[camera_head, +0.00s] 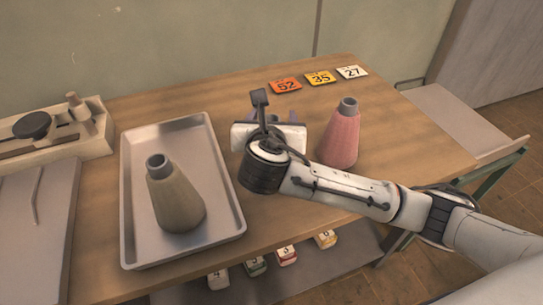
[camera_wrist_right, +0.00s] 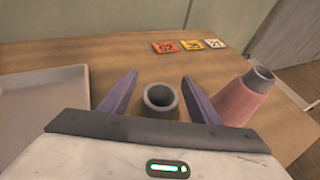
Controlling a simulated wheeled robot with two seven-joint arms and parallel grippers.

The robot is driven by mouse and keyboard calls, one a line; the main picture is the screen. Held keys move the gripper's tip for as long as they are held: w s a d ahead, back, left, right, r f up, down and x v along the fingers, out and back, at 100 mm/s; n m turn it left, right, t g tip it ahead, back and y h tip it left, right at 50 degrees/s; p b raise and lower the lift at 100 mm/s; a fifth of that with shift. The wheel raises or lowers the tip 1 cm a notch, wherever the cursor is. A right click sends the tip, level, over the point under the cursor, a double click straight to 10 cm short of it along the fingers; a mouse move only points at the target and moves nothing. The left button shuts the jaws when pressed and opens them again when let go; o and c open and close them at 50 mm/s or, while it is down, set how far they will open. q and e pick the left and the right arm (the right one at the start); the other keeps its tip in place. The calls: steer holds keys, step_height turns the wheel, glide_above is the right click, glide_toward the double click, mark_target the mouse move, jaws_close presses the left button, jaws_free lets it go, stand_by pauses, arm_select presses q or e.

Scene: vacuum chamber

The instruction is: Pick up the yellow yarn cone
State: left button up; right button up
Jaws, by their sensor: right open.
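My right gripper (camera_head: 272,117) is open over the middle of the table, its purple fingers pointing away from the head camera. In the right wrist view, a cone's grey tube top (camera_wrist_right: 160,98) stands upright between the spread fingers (camera_wrist_right: 160,84), with a gap on both sides. In the head view this cone is hidden behind the gripper and wrist. An olive-beige yarn cone (camera_head: 174,197) stands in the metal tray (camera_head: 222,206). My left gripper is not in view.
A pink yarn cone (camera_head: 340,138) stands close to the right of my right gripper; it also shows in the wrist view (camera_wrist_right: 240,102). Number cards (camera_head: 319,78) lie at the back. A wooden tool box (camera_head: 95,146) is at left. Small labelled items (camera_head: 287,256) sit below the table's front edge.

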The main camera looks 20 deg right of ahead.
jaws_close()
stand_by(0.4)
